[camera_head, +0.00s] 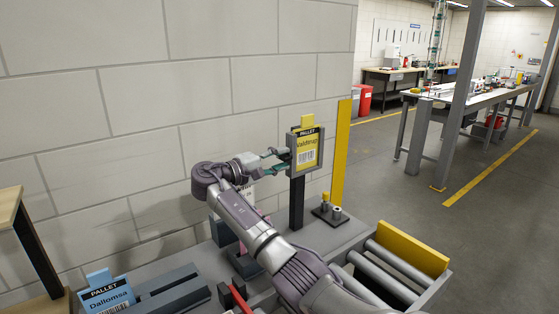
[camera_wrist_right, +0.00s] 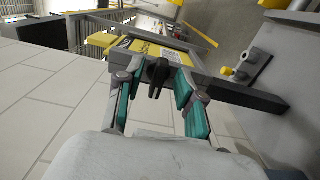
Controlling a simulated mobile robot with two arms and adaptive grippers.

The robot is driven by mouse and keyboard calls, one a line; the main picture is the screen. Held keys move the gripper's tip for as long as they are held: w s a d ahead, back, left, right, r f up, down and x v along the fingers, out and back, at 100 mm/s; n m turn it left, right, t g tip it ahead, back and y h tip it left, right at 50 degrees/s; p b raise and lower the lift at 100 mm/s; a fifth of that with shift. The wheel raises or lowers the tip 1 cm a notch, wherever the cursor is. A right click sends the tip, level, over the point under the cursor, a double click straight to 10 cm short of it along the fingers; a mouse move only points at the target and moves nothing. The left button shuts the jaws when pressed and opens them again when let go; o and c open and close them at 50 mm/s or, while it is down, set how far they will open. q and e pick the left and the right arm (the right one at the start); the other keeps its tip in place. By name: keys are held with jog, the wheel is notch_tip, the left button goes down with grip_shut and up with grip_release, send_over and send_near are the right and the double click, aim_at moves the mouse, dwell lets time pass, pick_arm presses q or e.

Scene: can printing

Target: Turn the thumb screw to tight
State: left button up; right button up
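The thumb screw (camera_wrist_right: 157,72) is a small black winged knob on the side of the sign holder in the right wrist view. The sign holder (camera_head: 291,143) is a grey frame on a dark post and carries a yellow PALLET card (camera_head: 307,152); the card's edge also shows in the wrist view (camera_wrist_right: 148,47). My right gripper (camera_head: 279,161) is open at the holder's left side. In the wrist view its teal-padded fingers (camera_wrist_right: 154,82) stand on either side of the thumb screw, with gaps visible. In the head view the screw cannot be made out. My left gripper is not in view.
A blue PALLET card (camera_head: 104,293) stands at the lower left. A small dark base with pegs (camera_head: 330,213) sits right of the post. A roller conveyor (camera_head: 385,273) with a yellow end plate (camera_head: 412,248) lies at the right. A block wall (camera_head: 130,130) stands behind.

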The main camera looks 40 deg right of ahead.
jog(key=w+a, duration=0.1)
jog(key=a, duration=1.1)
jog(key=shift+w, duration=0.15)
